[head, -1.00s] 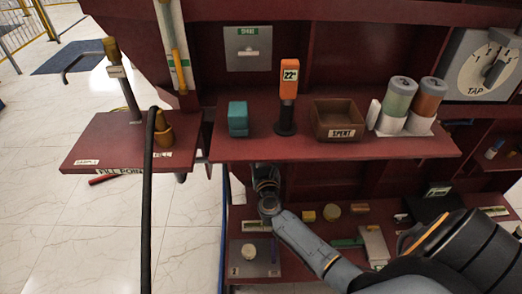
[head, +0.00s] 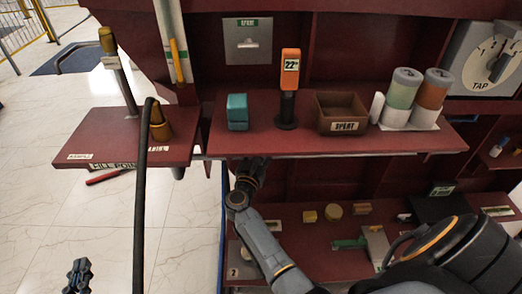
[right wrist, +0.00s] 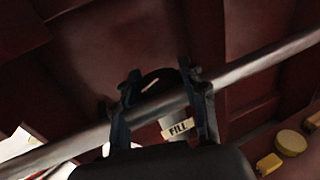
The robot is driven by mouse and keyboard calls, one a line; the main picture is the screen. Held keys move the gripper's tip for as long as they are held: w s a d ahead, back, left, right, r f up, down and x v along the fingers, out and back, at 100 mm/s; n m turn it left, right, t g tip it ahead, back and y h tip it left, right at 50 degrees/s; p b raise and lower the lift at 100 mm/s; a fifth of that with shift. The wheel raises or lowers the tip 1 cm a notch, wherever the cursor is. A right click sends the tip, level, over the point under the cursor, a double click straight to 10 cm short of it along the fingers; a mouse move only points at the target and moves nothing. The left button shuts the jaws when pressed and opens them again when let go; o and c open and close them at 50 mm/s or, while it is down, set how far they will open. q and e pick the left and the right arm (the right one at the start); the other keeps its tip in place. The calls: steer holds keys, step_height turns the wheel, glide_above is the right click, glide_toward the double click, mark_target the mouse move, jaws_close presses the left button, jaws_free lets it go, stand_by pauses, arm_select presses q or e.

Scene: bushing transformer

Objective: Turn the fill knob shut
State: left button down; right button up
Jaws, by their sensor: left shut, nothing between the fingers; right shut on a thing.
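The fill knob shows in the right wrist view as a dark rounded part (right wrist: 158,84), with a pale stem and a "FILL" tag (right wrist: 179,129) just below it. My right gripper (right wrist: 160,92) has one finger on each side of it and is shut on it. In the head view, my right gripper (head: 252,172) is under the front edge of the upper shelf, and the knob cannot be made out there. My left gripper (head: 77,275) is shut and empty at the bottom left, over the floor and apart from everything.
A grey pipe (right wrist: 255,64) crosses the right wrist view diagonally. The upper shelf (head: 265,140) carries a teal block (head: 237,112), an orange meter (head: 290,70) and a "SPENT" box (head: 341,112). A black hose (head: 141,200) hangs from the fill-point shelf (head: 85,150). Floor is free at left.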

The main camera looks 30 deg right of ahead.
steer(key=shift+r, duration=0.1)
steer(key=o, duration=1.2)
